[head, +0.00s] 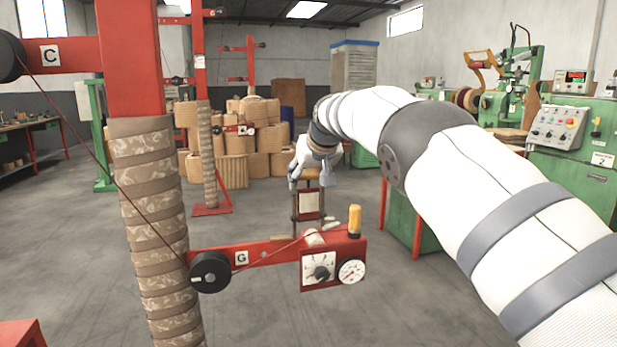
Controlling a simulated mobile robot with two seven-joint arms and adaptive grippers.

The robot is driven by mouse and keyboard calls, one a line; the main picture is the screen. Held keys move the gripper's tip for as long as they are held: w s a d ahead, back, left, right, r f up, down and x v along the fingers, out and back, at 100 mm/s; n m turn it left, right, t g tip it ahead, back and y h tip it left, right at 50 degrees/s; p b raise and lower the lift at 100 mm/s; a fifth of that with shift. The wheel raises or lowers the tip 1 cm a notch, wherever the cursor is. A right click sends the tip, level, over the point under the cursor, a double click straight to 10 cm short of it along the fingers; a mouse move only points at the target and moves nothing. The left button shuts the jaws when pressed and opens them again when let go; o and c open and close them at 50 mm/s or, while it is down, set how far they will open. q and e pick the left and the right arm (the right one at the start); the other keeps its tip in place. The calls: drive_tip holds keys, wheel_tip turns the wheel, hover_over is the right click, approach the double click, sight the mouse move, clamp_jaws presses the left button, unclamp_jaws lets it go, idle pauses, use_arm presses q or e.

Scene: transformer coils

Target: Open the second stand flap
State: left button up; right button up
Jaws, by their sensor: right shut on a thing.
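My right arm reaches in from the right, across the picture. My right gripper (307,182) is at its far end, small and pointing down, above and beyond the red arm of the near stand. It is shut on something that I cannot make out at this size. The near red stand (132,65) has a brown wrapped column (155,220), an upper arm marked C (60,55) and a lower arm marked G (262,252). A second red stand (183,50) stands behind it. I cannot pick out a flap for certain. My left gripper is not in view.
The lower arm ends in a red control box (318,283) with a gauge and a yellow lamp (354,221). Brown coils (232,150) are stacked at the back. Green machines (575,150) stand at the right.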

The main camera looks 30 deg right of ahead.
drive_tip(key=shift+r, duration=0.2)
drive_tip(key=o, duration=1.7)
drive_tip(key=shift+w+a+f, duration=0.1)
drive_tip(key=shift+o, duration=0.2)
drive_tip(key=v, duration=1.2)
